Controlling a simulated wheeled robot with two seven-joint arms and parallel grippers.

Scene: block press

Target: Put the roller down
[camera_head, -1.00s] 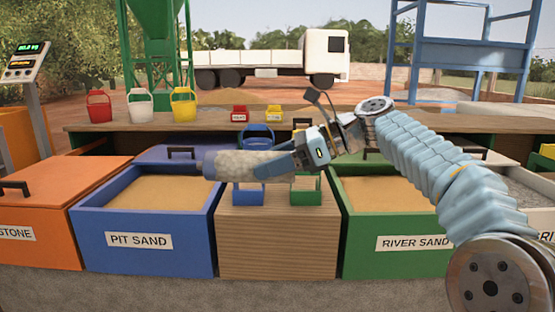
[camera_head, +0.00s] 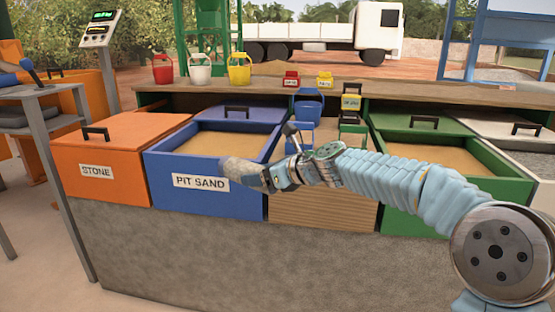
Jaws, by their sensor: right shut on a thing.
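My right gripper (camera_head: 262,177) is shut on the roller (camera_head: 240,172), which has a pale, fuzzy sleeve. The roller is held in front of the blue pit sand bin (camera_head: 240,200), over its front edge near the label. Whether it touches the bin I cannot tell. The gripper's fingers partly hide the roller's right end. My left gripper is not in view.
A grey side table (camera_head: 45,92) at the left holds a blue-handled tool (camera_head: 18,73) and a dark item. The orange stone bin (camera_head: 120,165) is lidded. The green river sand bin (camera_head: 465,215) is open. Small buckets stand on the back shelf (camera_head: 450,94).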

